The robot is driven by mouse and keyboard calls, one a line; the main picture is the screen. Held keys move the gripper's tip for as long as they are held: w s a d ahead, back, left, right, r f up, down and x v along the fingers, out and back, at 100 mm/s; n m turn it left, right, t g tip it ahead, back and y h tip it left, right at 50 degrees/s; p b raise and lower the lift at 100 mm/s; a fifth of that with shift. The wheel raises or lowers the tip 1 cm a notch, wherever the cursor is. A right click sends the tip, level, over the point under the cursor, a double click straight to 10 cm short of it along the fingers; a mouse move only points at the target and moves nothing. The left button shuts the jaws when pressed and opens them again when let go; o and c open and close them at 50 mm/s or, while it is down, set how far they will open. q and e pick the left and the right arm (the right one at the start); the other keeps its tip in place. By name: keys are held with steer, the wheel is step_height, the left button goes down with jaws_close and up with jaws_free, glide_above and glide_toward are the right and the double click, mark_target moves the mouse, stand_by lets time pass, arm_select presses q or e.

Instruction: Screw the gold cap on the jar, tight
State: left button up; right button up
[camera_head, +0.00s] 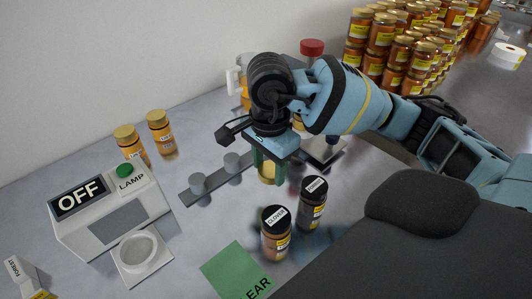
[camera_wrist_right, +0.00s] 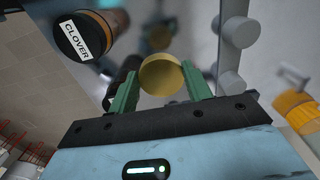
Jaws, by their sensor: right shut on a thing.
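My right gripper (camera_head: 268,172) comes down from above over the table, beside a grey bar with round pegs (camera_head: 215,178). In the right wrist view its green fingers (camera_wrist_right: 160,90) are shut on a round gold cap (camera_wrist_right: 161,74), one finger on each side. In the head view, only a small pale gold part shows between the fingers. I cannot tell whether a jar is under the cap; the fingers and arm hide much there. Two amber jars with gold caps (camera_head: 160,132) (camera_head: 131,147) stand at the back left. My left gripper is not in view.
Two black-lidded jars, one labelled CLOVER (camera_head: 275,232), stand in front of the gripper. A lamp box reading OFF (camera_head: 100,208) with a green button is at left. A green mat (camera_head: 232,270) lies in front. Stacked jars (camera_head: 405,45) fill the back right.

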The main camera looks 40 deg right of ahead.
steer(key=shift+s+a, duration=0.15)
steer(key=shift+s, duration=0.15)
steer(key=n, duration=0.2)
steer(key=a+n, duration=0.1)
steer(key=n, duration=0.1)
steer(key=shift+a+r, duration=0.15)
steer(key=shift+r, duration=0.05)
steer(key=a+n, duration=0.1)
steer(key=n, duration=0.3)
steer(key=a+n, duration=0.1)
steer(key=n, duration=0.3)
steer(key=s+a+n, duration=0.1)
steer(key=n, duration=0.4)
steer(key=shift+a+r, duration=0.35)
steer(key=shift+a, duration=0.05)
